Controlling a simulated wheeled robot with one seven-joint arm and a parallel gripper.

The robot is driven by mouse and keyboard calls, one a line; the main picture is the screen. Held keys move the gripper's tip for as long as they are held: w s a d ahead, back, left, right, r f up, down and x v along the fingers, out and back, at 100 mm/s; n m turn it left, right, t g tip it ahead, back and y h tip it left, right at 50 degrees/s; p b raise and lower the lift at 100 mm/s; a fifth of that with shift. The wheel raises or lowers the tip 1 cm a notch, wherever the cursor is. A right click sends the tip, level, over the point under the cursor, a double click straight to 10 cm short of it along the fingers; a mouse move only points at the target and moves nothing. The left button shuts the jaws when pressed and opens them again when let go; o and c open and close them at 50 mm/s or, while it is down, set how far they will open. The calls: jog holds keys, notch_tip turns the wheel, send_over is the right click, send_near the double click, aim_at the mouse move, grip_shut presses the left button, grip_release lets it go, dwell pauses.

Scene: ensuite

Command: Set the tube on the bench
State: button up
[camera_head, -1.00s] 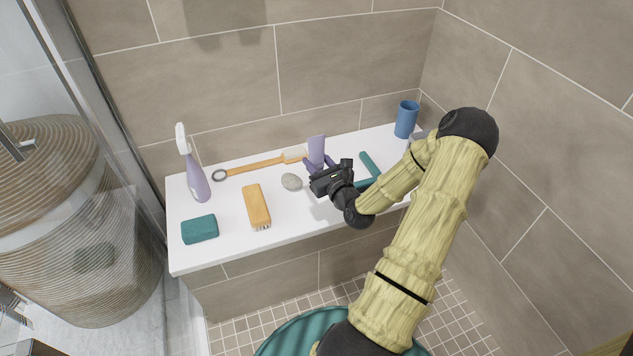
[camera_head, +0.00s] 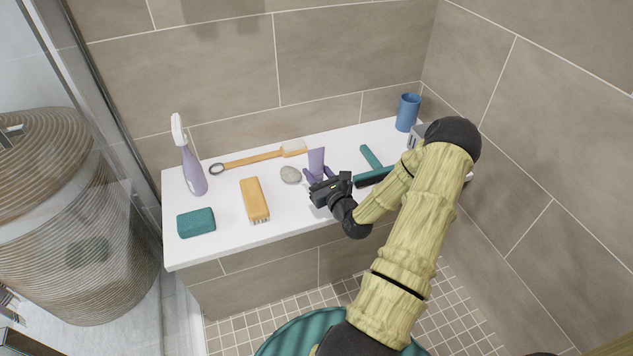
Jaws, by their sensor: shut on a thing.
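The tube (camera_head: 316,160) is purple and stands roughly upright at the middle of the white bench (camera_head: 290,222).
Left of the tube are a grey stone (camera_head: 291,175), a long-handled brush (camera_head: 262,159), an orange brush (camera_head: 254,200), a teal sponge (camera_head: 196,222) and a spray bottle (camera_head: 190,165). Right are a teal squeegee (camera_head: 371,158) and a blue cup (camera_head: 408,112). Bare bench lies in front.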

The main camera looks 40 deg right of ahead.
aim_at(317, 180)
jog(key=shift+f+b, duration=0.35)
jog(key=shift+f, duration=1)
jog(key=shift+f, duration=0.2)
jog(key=o, duration=1.1)
jog(key=shift+r, duration=0.1)
jog(key=shift+r, duration=0.15)
jog(key=s+p, duration=0.1)
jog(key=s, duration=0.3)
jog(key=s+p, duration=0.1)
jog(key=s, duration=0.3)
jog(key=s+a+p, duration=0.1)
jog(key=s, duration=0.3)
jog(key=shift+a+p, duration=0.1)
jog(key=shift+p, duration=0.3)
